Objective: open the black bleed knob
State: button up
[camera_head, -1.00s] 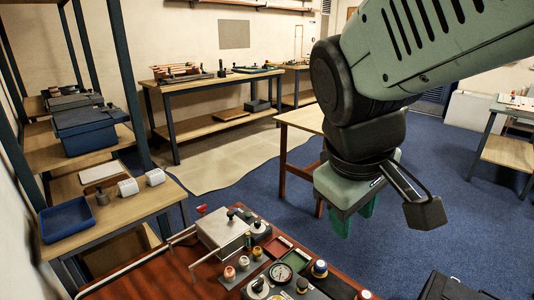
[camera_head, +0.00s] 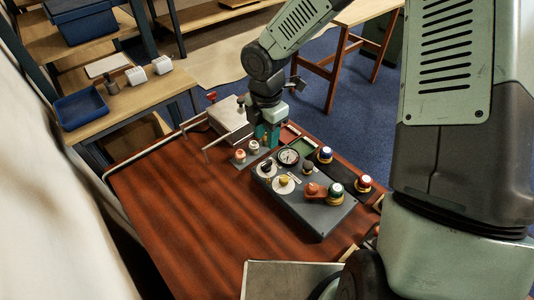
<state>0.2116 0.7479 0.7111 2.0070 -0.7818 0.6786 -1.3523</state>
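My gripper (camera_head: 268,143) points down with green fingers at the far part of the red-brown bench, just right of the metal box. The fingers are small and partly merged with what is below them, so their opening does not show. Several dark knobs are in view: one on the metal box (camera_head: 240,102), one on the grey panel (camera_head: 307,166), and one at the panel's left dial (camera_head: 266,166). I cannot tell which of them is the bleed knob. The fittings directly under and behind my gripper are hidden.
The grey panel (camera_head: 312,215) carries a gauge (camera_head: 288,157), a red-orange knob (camera_head: 312,190) and several coloured caps. Two small capped fittings (camera_head: 253,147) stand left of my gripper. Bent metal rods (camera_head: 222,140) reach out beside the box. The bench's left front is clear.

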aim_at(267, 163)
notch_tip(267, 163, down, 10)
jog(key=shift+f, duration=0.2)
dwell(0.3)
grip_shut()
